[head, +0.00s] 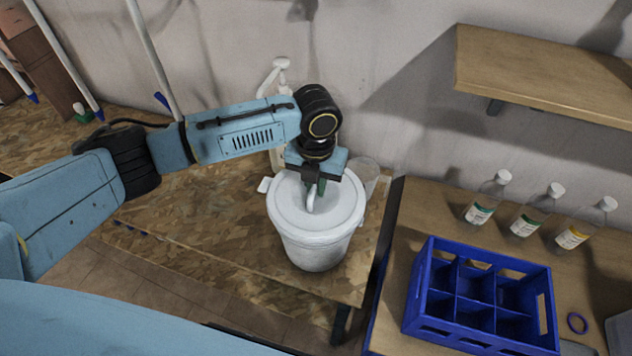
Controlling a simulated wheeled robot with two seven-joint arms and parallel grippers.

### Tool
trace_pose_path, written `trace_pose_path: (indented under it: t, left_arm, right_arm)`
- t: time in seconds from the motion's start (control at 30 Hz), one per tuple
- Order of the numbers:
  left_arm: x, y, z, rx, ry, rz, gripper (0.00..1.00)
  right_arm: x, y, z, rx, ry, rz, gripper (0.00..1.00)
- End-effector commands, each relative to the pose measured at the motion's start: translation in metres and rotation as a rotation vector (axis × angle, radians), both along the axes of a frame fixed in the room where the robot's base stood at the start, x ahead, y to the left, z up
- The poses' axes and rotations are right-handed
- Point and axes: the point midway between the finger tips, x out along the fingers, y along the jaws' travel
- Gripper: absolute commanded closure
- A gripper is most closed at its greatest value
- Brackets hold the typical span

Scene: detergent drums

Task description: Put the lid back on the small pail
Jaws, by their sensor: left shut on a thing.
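The small white pail (317,247) stands upright on the wooden bench, near its right end. Its white round lid (288,203) is at the pail's mouth and looks roughly level. I cannot tell whether it is fully seated or slightly above the rim. My left gripper (316,189) points down over the lid and is shut on its raised handle (311,200). The gripper and wrist hide the far part of the lid. My right gripper is not in view.
A white pump bottle (279,75) stands behind the pail, partly hidden by my arm. A clear container (366,174) is close behind the pail's right side. On the right table are a blue divided crate (430,262), several bottles (528,218) and a purple ring (577,322).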

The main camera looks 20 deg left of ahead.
Motion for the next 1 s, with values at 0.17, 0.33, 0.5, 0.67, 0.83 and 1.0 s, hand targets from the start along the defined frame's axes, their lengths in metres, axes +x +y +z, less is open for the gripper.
trace_pose_path:
  t: [0.17, 0.33, 0.5, 0.67, 0.83, 1.0]
  left_arm:
    - [0.0, -0.0002, 0.0002, 0.0, 0.0, 0.0, 1.0]
    - [0.0001, -0.0002, 0.0003, 0.0, 0.0, 0.0, 0.66]
    - [0.0001, -0.0001, 0.0003, 0.0, 0.0, 0.0, 0.63]
    - [0.0, 0.0, 0.0001, 0.0, 0.0, 0.0, 0.48]
    - [0.0, 0.0, 0.0001, 0.0, 0.0, 0.0, 0.41]
    - [0.0, 0.0, 0.0005, 0.0, 0.0, 0.0, 0.41]
  right_arm:
    - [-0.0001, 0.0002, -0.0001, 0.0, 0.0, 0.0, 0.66]
    - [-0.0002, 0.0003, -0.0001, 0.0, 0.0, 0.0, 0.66]
    - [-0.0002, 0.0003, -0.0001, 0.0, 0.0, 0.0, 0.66]
    - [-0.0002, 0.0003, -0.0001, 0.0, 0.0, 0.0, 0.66]
    - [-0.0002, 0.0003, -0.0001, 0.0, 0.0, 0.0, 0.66]
    - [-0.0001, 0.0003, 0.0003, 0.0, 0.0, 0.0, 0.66]
